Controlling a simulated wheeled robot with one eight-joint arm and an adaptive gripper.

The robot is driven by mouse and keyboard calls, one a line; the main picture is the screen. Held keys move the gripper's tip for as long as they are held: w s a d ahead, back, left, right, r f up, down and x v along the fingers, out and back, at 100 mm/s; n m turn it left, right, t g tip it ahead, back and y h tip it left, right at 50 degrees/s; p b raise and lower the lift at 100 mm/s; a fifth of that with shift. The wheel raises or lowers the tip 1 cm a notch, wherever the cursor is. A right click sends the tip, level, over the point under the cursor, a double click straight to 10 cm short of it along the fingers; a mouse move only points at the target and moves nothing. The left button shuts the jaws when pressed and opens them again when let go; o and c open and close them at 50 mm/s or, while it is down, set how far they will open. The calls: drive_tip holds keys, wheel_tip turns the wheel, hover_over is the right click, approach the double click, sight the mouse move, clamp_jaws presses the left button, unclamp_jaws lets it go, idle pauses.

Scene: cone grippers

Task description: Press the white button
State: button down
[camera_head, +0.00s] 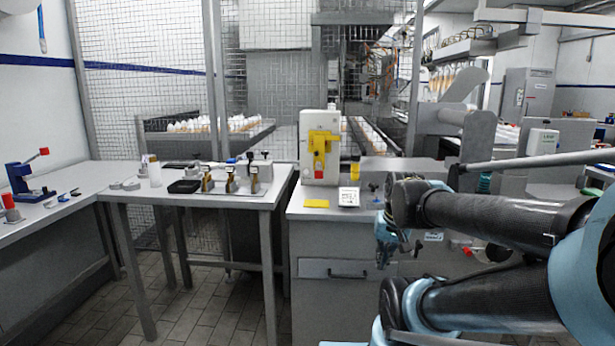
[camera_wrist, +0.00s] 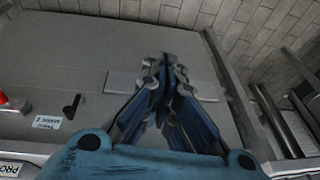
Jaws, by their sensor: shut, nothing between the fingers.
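I cannot make out a clear white button in either view. A beige-white machine (camera_head: 319,168) with a yellow front part stands on the grey cabinet (camera_head: 337,240) in the head view. A small white device (camera_head: 349,197) with a dark display lies in front of it. My gripper (camera_head: 384,262) hangs at the cabinet's right front side, lower than its top. In the wrist view my gripper (camera_wrist: 168,62) is shut, its fingertips together with nothing between them. Below the fingers is a grey surface with a white label (camera_wrist: 47,122).
A red knob (camera_wrist: 8,101) shows at the left edge of the wrist view. A yellow pad (camera_head: 316,203) lies on the cabinet top. The left table (camera_head: 130,205) carries small tools and metal parts. Wire mesh (camera_head: 150,70) stands behind. Tiled floor is free in front of the left table.

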sight(306, 172)
drive_tip(key=w+a+r+m+t+y, duration=0.2)
drive_tip(key=w+a, duration=0.6)
drive_tip(key=w, duration=0.5)
drive_tip(key=w+a+r+m+t+y, duration=0.2)
drive_tip(key=w+a+r+m, duration=0.2)
drive_tip(key=w+a, duration=0.5)
drive_tip(key=w+a+r+m+t+y, duration=0.2)
drive_tip(key=w+a+m, duration=0.5)
drive_tip(key=w, duration=1.2)
drive_tip(key=shift+w+a+r+t+y, duration=0.1)
drive_tip(key=shift+a+r+t+y, duration=0.15)
drive_tip(key=shift+a, duration=0.2)
drive_tip(key=shift+a+r+t+y, duration=0.15)
drive_tip(key=shift+a+t+y, duration=0.1)
drive_tip(key=shift+a, duration=0.2)
drive_tip(key=shift+w, duration=0.1)
drive_tip(key=shift+w+d, duration=0.15)
drive_tip(key=shift+w, duration=4.15)
